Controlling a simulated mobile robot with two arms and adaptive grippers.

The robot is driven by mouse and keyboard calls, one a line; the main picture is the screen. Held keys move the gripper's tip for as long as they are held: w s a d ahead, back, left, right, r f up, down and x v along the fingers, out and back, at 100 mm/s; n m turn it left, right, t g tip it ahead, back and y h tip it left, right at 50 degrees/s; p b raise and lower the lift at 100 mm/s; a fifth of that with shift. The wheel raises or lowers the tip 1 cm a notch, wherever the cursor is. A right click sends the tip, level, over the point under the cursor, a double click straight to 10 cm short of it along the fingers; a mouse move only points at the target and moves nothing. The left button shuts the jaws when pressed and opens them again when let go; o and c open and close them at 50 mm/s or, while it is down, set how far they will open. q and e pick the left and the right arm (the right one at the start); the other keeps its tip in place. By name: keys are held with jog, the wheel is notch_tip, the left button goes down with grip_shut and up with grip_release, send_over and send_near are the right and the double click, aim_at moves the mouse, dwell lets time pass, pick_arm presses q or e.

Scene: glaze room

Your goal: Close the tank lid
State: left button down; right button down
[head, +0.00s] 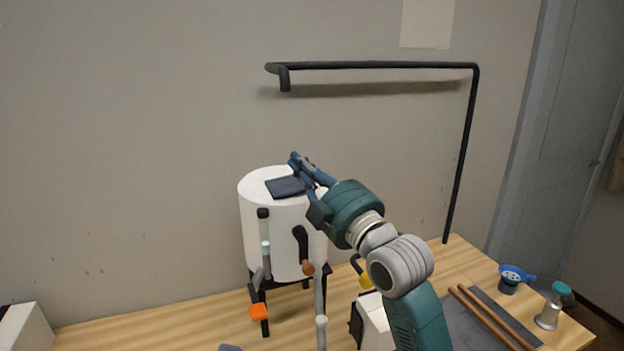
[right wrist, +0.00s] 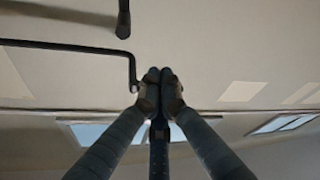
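A white cylindrical tank (head: 268,228) stands on a dark stand on the wooden table. A small dark lid (head: 284,187) sits on its top and looks flat or nearly flat; whether it is fully down I cannot tell. My right gripper (head: 296,160) is just above and behind the lid, at the tank's top right. In the right wrist view my right gripper (right wrist: 162,78) has its fingertips together, with nothing visible between them. Whether it touches the lid is unclear. My left gripper is out of view.
A black pipe (head: 375,65) rises at the right and runs above the tank. A sight tube (head: 264,226) and a dark handle (head: 301,243) are on the tank's front. A blue strainer (head: 515,274), a shaker (head: 551,307) and wooden rods (head: 490,318) lie at the right.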

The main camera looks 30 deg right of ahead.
jog(key=d+f+b, duration=0.2)
jog(key=f+b, duration=0.1)
jog(key=b, duration=0.1)
jog(key=shift+d, duration=0.25)
jog(key=m, duration=0.1)
jog(key=d+f+m+h, duration=0.1)
jog(key=shift+s+f+m+b, duration=0.1)
jog(key=shift+f+m+b, duration=0.05)
jog(key=shift+m+b, duration=0.25)
